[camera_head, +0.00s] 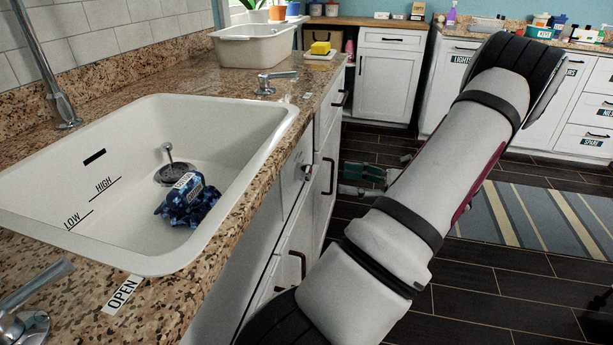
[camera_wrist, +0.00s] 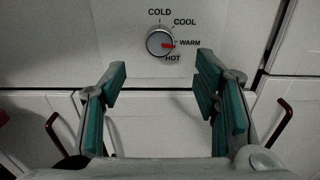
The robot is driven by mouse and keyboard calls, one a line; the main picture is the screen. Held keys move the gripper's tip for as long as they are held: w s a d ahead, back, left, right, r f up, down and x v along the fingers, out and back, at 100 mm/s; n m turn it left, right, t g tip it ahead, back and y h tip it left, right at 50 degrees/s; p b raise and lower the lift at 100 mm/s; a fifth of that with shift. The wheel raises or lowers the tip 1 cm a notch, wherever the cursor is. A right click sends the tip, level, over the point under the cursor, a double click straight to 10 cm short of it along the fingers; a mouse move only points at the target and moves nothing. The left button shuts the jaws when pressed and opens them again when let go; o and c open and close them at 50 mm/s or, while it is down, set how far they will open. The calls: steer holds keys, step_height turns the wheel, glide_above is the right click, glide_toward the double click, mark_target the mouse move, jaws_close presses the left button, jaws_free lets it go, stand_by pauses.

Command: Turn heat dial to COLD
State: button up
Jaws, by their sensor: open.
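The heat dial (camera_wrist: 160,42) is a round silver knob on a white panel, with COLD, COOL, WARM and HOT printed from its top round its right side to below. Its red pointer aims right, at or just below WARM. In the head view the dial (camera_head: 306,172) shows small on the cabinet front below the counter. My gripper (camera_wrist: 160,86) is open, its teal-padded fingers spread wide below the dial in the wrist view, with nothing between them. In the head view my gripper (camera_head: 362,178) is out in front of the dial, apart from it and partly hidden by my arm.
White cabinet doors with dark red handles (camera_wrist: 282,121) flank the gripper's view below the panel. A white sink (camera_head: 110,226) holding a dark blue cloth bundle (camera_head: 187,200) is set in the granite counter (camera_head: 215,262).

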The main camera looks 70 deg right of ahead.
mark_target(310, 174)
steer(key=w, duration=0.3)
steer(key=w+b, duration=0.1)
steer(key=w, duration=0.3)
steer(key=w+a+b, duration=0.1)
steer(key=w, duration=0.2)
steer(key=shift+w, duration=0.15)
steer(key=c, duration=1.2)
